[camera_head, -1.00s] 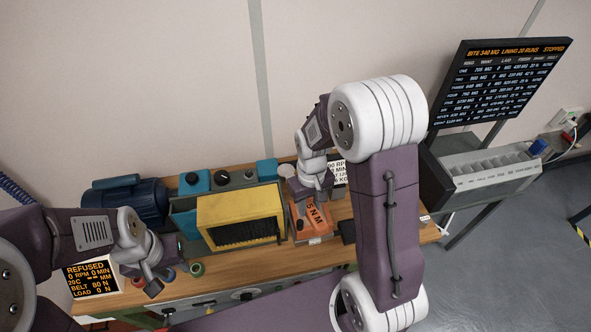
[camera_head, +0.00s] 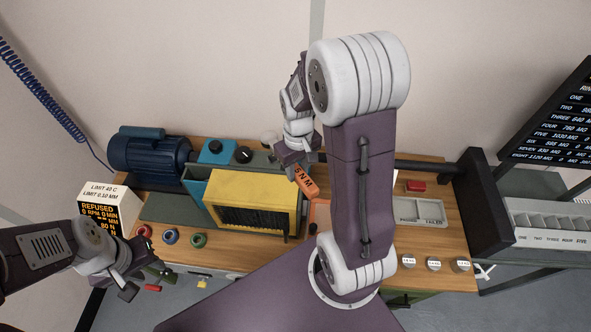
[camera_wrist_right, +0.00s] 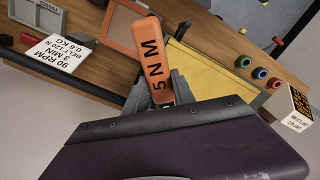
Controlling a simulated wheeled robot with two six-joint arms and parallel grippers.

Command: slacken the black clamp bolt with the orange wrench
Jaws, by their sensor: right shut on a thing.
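The orange wrench (camera_head: 306,181), marked 5 N M, is in my right gripper (camera_head: 291,158), which is shut on it. In the right wrist view the wrench (camera_wrist_right: 151,62) sticks out from between the fingers (camera_wrist_right: 158,98), over the bench beside the yellow guard. My left gripper (camera_head: 143,278) hangs over the bench's front left edge, with its fingers apart and nothing seen between them. I cannot make out the black clamp bolt in either view.
A yellow guard (camera_head: 252,190) stands mid-bench, with a blue motor (camera_head: 150,154) to its left. An orange-rimmed tray (camera_wrist_right: 110,22) lies empty by a white card (camera_wrist_right: 57,55). A parts tray (camera_head: 420,211) is at right.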

